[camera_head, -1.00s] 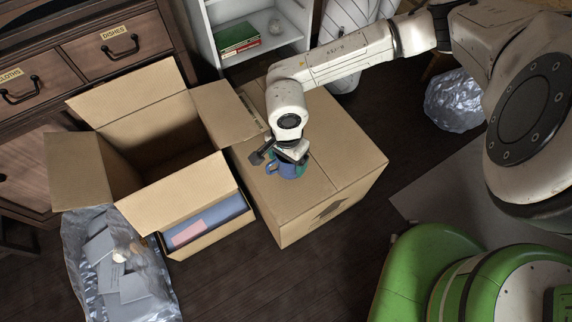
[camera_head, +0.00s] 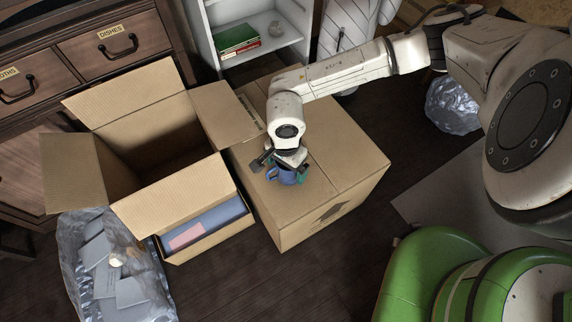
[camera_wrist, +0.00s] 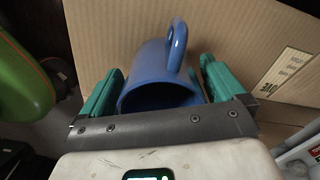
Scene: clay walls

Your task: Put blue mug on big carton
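The blue mug (camera_head: 286,176) stands on top of the big closed carton (camera_head: 345,150), near the middle of its left part, its handle pointing left in the head view. My gripper (camera_head: 286,170) is right over it and hides part of it. In the wrist view the mug (camera_wrist: 155,85) shows its rim towards me, with its handle at the top. The green fingers of my gripper (camera_wrist: 160,80) are on either side of the mug, with a narrow gap showing at each side. The gripper looks open around the mug.
An open carton (camera_head: 160,150) with raised flaps stands just left of the big carton; one flap (camera_head: 225,112) reaches towards it. A plastic bag (camera_head: 110,265) lies at the lower left. A white shelf (camera_head: 255,50) and a drawer cabinet (camera_head: 90,55) stand behind.

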